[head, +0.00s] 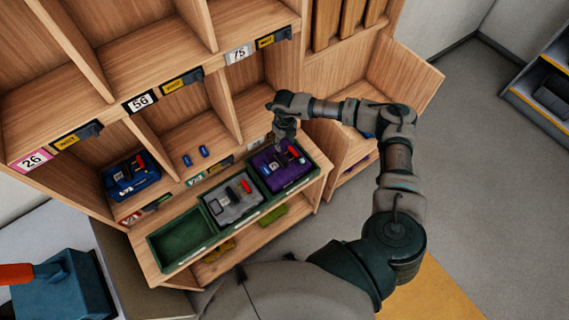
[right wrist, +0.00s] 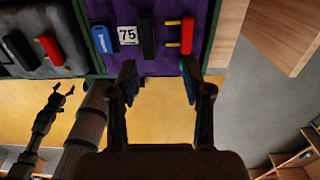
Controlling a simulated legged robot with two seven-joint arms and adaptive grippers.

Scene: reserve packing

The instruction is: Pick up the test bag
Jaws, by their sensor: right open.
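A purple bag (head: 270,174) with a 75 tag, a black handle and blue and red items on top lies in the right green tray (head: 317,172). It fills the top middle of the right wrist view (right wrist: 165,60). No marking calls it the test bag. My right gripper (head: 284,138) is above the bag's back edge in the head view. In the right wrist view (right wrist: 158,70) its fingers are spread and empty, with the handle ahead between them; contact cannot be told. My left gripper (right wrist: 66,92) shows small at the left of that view, fingers apart.
A grey bag (head: 222,207) lies in the middle green tray, and the left green tray (head: 152,247) is empty. A blue bag (head: 125,178) and two small blue cylinders (head: 203,151) sit in the wooden shelf (head: 160,60). Shelf dividers rise close behind my right gripper.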

